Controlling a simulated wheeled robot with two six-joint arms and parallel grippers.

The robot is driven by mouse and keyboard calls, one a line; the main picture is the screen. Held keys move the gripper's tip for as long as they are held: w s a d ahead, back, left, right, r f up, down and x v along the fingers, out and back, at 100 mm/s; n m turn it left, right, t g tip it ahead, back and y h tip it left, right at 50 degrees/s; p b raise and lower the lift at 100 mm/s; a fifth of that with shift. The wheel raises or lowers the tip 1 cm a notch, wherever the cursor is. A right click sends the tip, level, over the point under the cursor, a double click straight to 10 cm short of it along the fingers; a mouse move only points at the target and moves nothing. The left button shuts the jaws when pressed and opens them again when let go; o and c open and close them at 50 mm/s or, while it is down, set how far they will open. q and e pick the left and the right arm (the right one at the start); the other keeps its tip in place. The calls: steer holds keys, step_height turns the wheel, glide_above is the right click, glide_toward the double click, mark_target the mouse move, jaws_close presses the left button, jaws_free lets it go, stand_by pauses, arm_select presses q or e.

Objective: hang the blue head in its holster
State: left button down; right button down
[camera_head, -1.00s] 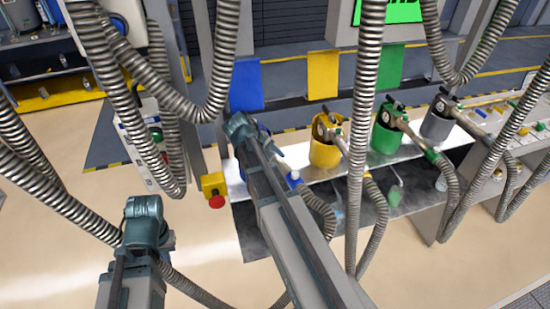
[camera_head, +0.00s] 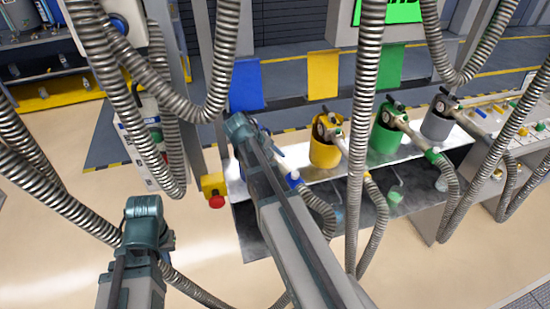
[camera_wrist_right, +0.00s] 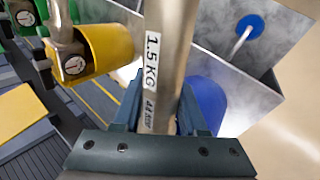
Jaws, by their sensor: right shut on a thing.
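In the right wrist view my right gripper (camera_wrist_right: 160,112) is shut on the grey metal tube of the blue head (camera_wrist_right: 168,60), which bears a "1.5 KG" label. The blue holster cup (camera_wrist_right: 208,102) shows just right of and behind the tube. I cannot tell whether the head's far end is in the cup. In the head view my right forearm covers the cup and most of the head; its blue collar (camera_head: 293,178) shows beside the arm, leading to a hose. My left arm (camera_head: 145,225) is at lower left, its fingers out of sight.
The yellow (camera_head: 324,152), green (camera_head: 388,138) and grey (camera_head: 436,125) holsters stand to the right with their heads hung in them. Ribbed hoses (camera_head: 365,110) hang across the view. A red stop button (camera_head: 216,201) on a yellow box is left of my right arm.

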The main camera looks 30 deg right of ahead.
steer(key=shift+f+b, duration=1.8)
stand_by(0.5)
steer(key=shift+c, duration=1.9)
jaws_free()
steer(key=p+v, duration=1)
steer(key=v, duration=0.2)
